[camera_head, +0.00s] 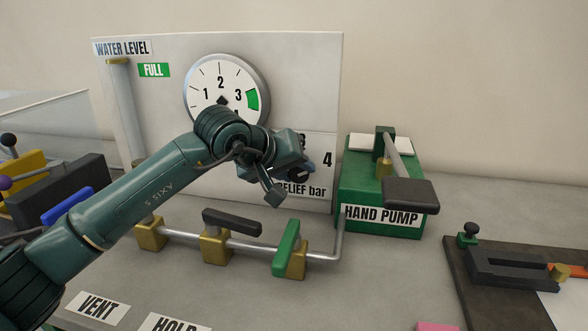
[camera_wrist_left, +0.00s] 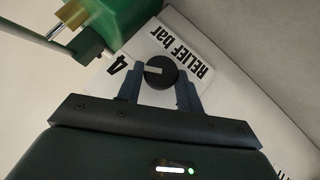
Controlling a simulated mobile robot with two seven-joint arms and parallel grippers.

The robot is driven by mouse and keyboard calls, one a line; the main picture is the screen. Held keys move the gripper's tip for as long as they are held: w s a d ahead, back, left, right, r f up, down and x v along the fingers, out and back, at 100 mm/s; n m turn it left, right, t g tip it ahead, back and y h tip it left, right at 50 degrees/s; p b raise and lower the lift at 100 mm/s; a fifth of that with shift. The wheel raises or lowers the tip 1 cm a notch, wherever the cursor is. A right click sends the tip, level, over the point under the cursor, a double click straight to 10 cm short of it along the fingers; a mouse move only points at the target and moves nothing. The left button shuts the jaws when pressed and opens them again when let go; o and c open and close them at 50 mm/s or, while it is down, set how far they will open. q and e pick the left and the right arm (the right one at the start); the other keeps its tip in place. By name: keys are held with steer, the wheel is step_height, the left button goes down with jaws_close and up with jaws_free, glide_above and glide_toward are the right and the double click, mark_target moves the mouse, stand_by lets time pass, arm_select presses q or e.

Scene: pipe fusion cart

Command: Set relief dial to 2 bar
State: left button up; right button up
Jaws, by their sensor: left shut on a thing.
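The relief dial is a round black knob (camera_wrist_left: 161,72) with a white pointer mark, on a white panel marked "RELIEF bar". In the left wrist view the mark points left, roughly toward the printed 4. My left gripper (camera_wrist_left: 160,88) has one finger on each side of the knob and is shut on it. In the head view my left gripper (camera_head: 297,172) is at the panel's lower right and covers most of the dial and scale; the 4 shows and the 2 cannot be seen. My right gripper is not in view.
A round pressure gauge (camera_head: 222,84) sits above my left wrist. The green hand pump (camera_head: 372,190) stands close right of the dial. Below are valves with a black lever (camera_head: 232,222) and a green lever (camera_head: 286,246). A dark clamp board (camera_head: 470,290) lies at right.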

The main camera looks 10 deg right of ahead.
arm_select(q)
steer(key=shift+f+h+b, duration=0.2)
steer(key=shift+h+b, duration=0.1)
steer(key=shift+b, duration=0.25)
steer(key=shift+w+a+f+n+h+b, duration=0.15)
steer(key=shift+n+h+b, duration=0.3)
steer(key=shift+b, duration=0.45)
steer(key=n+h+b, duration=0.1)
steer(key=b, duration=0.1)
steer(key=n+h+b, duration=0.1)
steer(key=h+b, duration=0.1)
steer(key=b, duration=0.1)
steer(key=shift+a+f+g, duration=0.1)
steer(key=shift+f+g, duration=0.05)
steer(key=shift+g, duration=0.15)
steer(key=shift+h+b, duration=0.35)
steer(key=shift+b, duration=0.25)
steer(key=shift+n, duration=0.25)
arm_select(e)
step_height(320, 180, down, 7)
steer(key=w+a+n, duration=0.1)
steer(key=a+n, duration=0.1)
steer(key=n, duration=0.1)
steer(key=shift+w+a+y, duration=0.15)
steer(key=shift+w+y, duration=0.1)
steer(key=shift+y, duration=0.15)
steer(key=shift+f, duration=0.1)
